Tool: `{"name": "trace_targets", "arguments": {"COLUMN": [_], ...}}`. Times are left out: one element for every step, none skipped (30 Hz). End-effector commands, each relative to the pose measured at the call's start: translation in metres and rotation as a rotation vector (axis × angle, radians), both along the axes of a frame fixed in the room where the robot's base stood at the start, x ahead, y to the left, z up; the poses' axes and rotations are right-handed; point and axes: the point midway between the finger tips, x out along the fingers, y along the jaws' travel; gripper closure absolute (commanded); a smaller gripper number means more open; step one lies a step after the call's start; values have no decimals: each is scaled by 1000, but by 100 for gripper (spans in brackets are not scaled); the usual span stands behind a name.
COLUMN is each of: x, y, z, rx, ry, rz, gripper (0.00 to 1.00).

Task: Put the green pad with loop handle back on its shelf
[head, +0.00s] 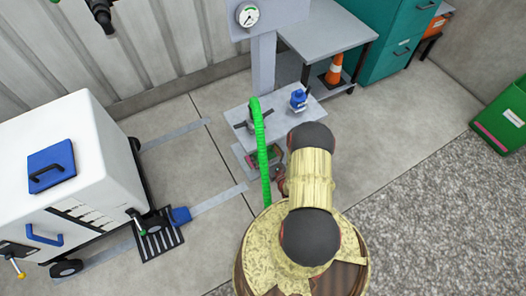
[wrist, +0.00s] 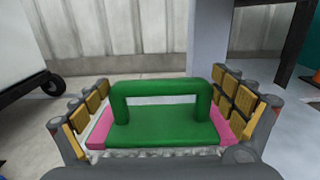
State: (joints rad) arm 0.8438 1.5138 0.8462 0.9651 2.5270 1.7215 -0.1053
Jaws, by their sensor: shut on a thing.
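The green pad with loop handle (wrist: 165,128) is between my gripper's (wrist: 165,115) padded fingers, which are shut on it. Its loop stands up toward the camera, and pink edges show at both sides. In the head view a small part of the pad (head: 266,158) shows low beside the pedestal, mostly hidden by my arm and a green hose. My gripper in the head view (head: 282,180) is largely hidden behind my arm. A grey pedestal shelf (head: 232,118) stands just beyond, with a lower plate (head: 238,160) under it. I cannot tell which shelf is the pad's own.
A bright green hose (head: 262,150) rises in front of the pedestal. A blue-topped fitting (head: 298,98) sits on the shelf. A white wheeled cart (head: 80,150) stands left, a grey bench (head: 325,35) behind, and a green bin (head: 500,118) far right. Floor right of the pedestal is clear.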

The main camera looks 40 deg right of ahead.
Motion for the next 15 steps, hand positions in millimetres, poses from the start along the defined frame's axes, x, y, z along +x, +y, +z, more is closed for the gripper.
{"name": "trace_targets", "arguments": {"x": [0, 0, 0, 0, 0, 0, 0, 0, 0, 0, 0, 0, 0, 0, 0], "y": [0, 0, 0, 0, 0, 0, 0, 0, 0, 0, 0, 0, 0, 0, 0], "z": [-1, -2, -2, -2, -2, -2, -2, -2, -2, -2, -2, -2, -2, -2, -1], "rx": [0, 0, 0, 0, 0, 0, 0, 0, 0, 0, 0, 0, 0, 0, 0], "ry": [0, -1, 0, 0, 0, 0, 0, 0, 0, 0, 0, 0, 0, 0, 0], "rz": [0, 0, 0, 0, 0, 0, 0, 0, 0, 0, 0, 0, 0, 0, 0], "gripper": [56, 56, 3, 1, 0, 0, 0, 0, 0, 0, 0, 0, 0, 0, 0]}}
